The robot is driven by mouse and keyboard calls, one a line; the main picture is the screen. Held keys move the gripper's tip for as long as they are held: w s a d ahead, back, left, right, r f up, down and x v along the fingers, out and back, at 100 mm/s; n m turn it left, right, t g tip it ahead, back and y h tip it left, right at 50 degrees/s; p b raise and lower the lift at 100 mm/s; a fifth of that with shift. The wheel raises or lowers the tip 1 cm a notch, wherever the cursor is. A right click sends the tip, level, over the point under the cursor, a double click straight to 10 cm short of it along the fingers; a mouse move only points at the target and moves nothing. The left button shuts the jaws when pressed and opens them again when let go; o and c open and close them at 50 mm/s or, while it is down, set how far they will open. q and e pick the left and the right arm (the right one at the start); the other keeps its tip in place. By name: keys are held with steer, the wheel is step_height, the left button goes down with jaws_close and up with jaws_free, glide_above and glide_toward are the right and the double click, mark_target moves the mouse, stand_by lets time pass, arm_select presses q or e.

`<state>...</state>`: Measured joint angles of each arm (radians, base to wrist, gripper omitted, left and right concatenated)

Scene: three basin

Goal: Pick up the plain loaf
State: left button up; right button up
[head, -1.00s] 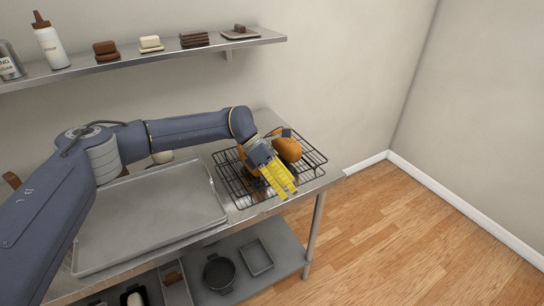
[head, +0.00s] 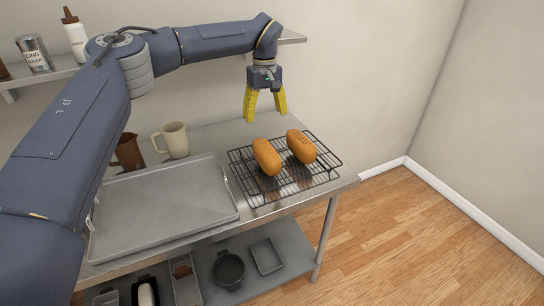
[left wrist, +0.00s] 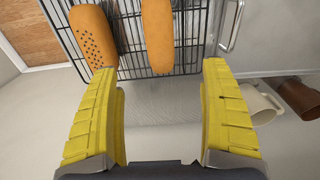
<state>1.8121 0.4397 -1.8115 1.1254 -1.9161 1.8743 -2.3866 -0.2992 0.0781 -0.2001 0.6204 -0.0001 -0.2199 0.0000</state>
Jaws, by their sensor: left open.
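The plain loaf (head: 267,157) is a smooth orange-brown oblong lying on the left half of the black wire rack (head: 250,200). It also shows at the top middle of the left wrist view (left wrist: 158,35). A similar loaf with dark dots on its top (head: 301,146) lies to its right, apart from it. My left gripper (head: 266,120) has yellow fingers. It is open and empty, pointing down above the back of the table, behind and above the loaves. The left wrist view shows its spread fingers (left wrist: 162,75) with bare table between them.
A large grey tray (head: 165,205) lies left of the rack. A cream mug (head: 175,140) and a brown jug (head: 128,153) stand behind the tray. A wall shelf (head: 292,38) is behind my arm. Pans sit on the lower shelf (head: 205,265).

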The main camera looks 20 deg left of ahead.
mark_target(266, 148)
arm_select(q)
step_height(266, 148, down, 16)
steer(key=shift+f, duration=0.15)
stand_by(0.7)
steer(key=c, duration=1.4)
